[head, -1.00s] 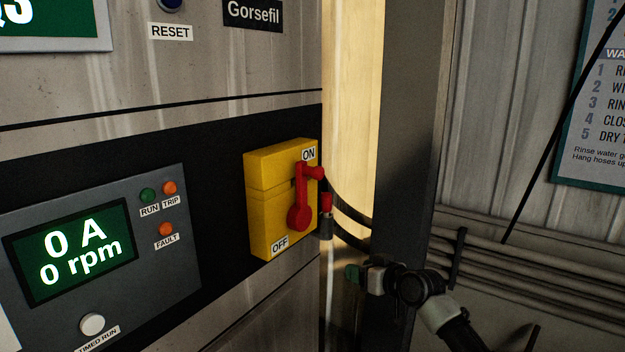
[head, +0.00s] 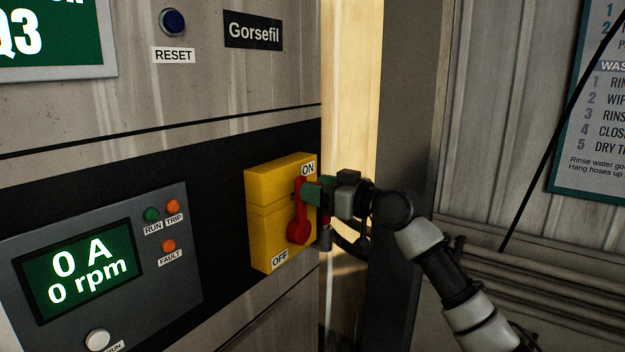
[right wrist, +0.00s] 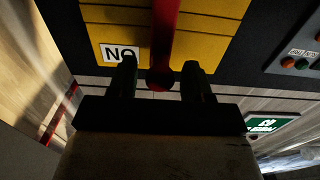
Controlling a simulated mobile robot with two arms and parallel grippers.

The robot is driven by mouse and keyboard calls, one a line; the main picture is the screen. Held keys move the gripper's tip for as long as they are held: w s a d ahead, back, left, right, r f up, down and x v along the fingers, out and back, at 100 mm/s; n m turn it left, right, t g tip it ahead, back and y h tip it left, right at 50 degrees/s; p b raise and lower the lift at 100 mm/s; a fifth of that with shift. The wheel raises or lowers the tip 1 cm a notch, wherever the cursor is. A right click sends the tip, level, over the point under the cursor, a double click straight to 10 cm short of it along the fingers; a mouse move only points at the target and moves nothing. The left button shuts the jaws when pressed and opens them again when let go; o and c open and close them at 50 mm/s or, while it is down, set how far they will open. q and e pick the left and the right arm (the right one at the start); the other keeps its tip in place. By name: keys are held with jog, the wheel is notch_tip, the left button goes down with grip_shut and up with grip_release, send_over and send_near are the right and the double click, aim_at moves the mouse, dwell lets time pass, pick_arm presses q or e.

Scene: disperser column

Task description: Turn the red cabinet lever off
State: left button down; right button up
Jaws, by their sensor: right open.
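The red lever (head: 299,227) is on the front of the yellow switch box (head: 264,214). It points up toward the ON label, with OFF at the box's lower edge. In the right wrist view the open fingers (right wrist: 160,80) stand on either side of the red lever's end (right wrist: 161,78), with gaps at both sides. The yellow box also fills the top of that view. My left gripper is not in view.
A grey panel (head: 185,232) with a display reading 0 A and 0 rpm is left of the box. A dark post (head: 405,110) stands behind my right arm.

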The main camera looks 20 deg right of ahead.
jog(key=shift+x, duration=0.8)
grip_shut()
